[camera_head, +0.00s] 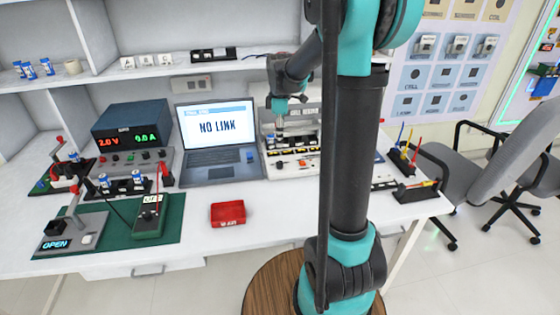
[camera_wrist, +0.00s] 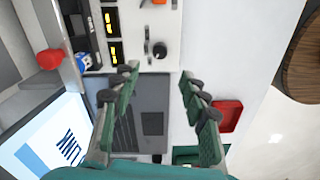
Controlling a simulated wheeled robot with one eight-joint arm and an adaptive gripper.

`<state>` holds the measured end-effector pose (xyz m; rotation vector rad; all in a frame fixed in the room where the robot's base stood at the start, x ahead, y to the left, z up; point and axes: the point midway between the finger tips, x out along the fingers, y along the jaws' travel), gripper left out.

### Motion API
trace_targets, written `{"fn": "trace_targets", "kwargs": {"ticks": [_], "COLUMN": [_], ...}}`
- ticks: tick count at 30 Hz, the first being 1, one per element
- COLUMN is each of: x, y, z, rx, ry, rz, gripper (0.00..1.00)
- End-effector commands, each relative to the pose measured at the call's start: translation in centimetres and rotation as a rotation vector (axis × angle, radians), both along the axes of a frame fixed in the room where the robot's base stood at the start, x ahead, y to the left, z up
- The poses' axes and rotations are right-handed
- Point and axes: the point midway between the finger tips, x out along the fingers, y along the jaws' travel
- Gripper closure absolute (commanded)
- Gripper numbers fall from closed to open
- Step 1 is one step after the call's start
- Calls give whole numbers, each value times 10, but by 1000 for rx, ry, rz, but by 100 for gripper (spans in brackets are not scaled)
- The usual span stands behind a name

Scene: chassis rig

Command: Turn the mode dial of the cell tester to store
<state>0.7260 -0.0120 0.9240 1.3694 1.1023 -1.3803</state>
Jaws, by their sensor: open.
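The cell tester is the white unit (camera_head: 275,172) to the right of the laptop in the head view, partly hidden by my arm. In the wrist view its white panel (camera_wrist: 182,15) is at the top, with lit yellow displays (camera_wrist: 115,52). A round black dial (camera_wrist: 159,51), seemingly the mode dial, is on that panel beside a small lever (camera_wrist: 147,42). Its pointer and labels are too small to read. My gripper (camera_wrist: 159,72) is open and empty, over the laptop side of the tester. The dial shows between and beyond the fingertips, apart from them.
The laptop (camera_head: 209,175), reading "NO LINK", stands left of the tester. A red tray (camera_head: 228,214) lies near the table's front. A blue cell (camera_wrist: 83,61) and a red object (camera_wrist: 49,59) are behind the panel. A power supply (camera_head: 131,125) stands further left.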

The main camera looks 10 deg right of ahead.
Motion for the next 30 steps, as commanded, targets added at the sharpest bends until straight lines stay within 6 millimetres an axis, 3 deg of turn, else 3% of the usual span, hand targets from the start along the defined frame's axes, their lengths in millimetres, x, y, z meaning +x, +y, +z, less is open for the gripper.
{"fn": "trace_targets", "kwargs": {"ticks": [9,15,21,30], "x": [0,0,-1,-1], "y": [0,0,0,0], "z": [-64,-93,-107,-109], "rx": [0,0,0,0], "ry": [0,0,-1,-1], "rz": [-1,-1,-1,-1], "gripper": [56,56,56,56]}}
